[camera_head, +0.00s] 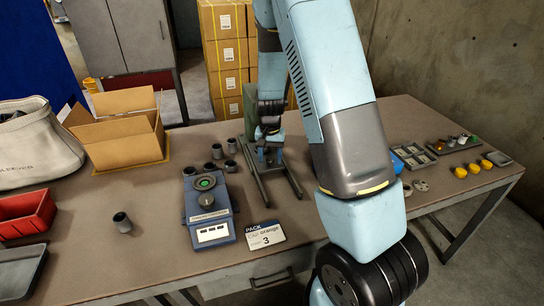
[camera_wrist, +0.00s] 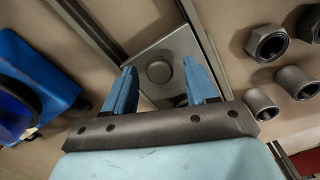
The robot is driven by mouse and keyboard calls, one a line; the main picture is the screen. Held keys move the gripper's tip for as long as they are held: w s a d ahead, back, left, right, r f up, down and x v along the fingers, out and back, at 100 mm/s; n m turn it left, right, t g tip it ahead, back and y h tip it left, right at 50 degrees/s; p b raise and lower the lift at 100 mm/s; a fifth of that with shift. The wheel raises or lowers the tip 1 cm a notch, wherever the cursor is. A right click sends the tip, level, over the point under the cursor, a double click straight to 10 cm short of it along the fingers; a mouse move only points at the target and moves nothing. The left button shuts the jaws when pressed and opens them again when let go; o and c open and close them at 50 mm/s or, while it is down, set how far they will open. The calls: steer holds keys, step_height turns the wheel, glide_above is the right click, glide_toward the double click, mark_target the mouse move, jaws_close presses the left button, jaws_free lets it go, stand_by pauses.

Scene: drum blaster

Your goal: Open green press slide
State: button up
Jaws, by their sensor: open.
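The green press (camera_head: 250,105) stands at the back of the table, partly hidden by my arm. Two dark rails (camera_head: 258,182) run from it toward the front. In the wrist view a grey metal slide plate (camera_wrist: 150,52) with a round boss (camera_wrist: 159,71) lies between the rails. My gripper (camera_head: 267,157) is over the rails in front of the press. In the wrist view my gripper (camera_wrist: 158,78) is open, its two blue fingers apart on either side of the plate. I cannot tell whether the fingers touch it.
Several grey hollow parts (camera_head: 217,151) stand left of the rails. A blue device (camera_head: 208,205) and a PACK card (camera_head: 265,235) lie nearer the front. An open cardboard box (camera_head: 125,150) is at the left. Trays and yellow caps (camera_head: 460,171) are at the right.

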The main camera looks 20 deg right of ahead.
steer(key=shift+f, duration=0.1)
steer(key=shift+c, duration=0.2)
jaws_close()
stand_by(0.4)
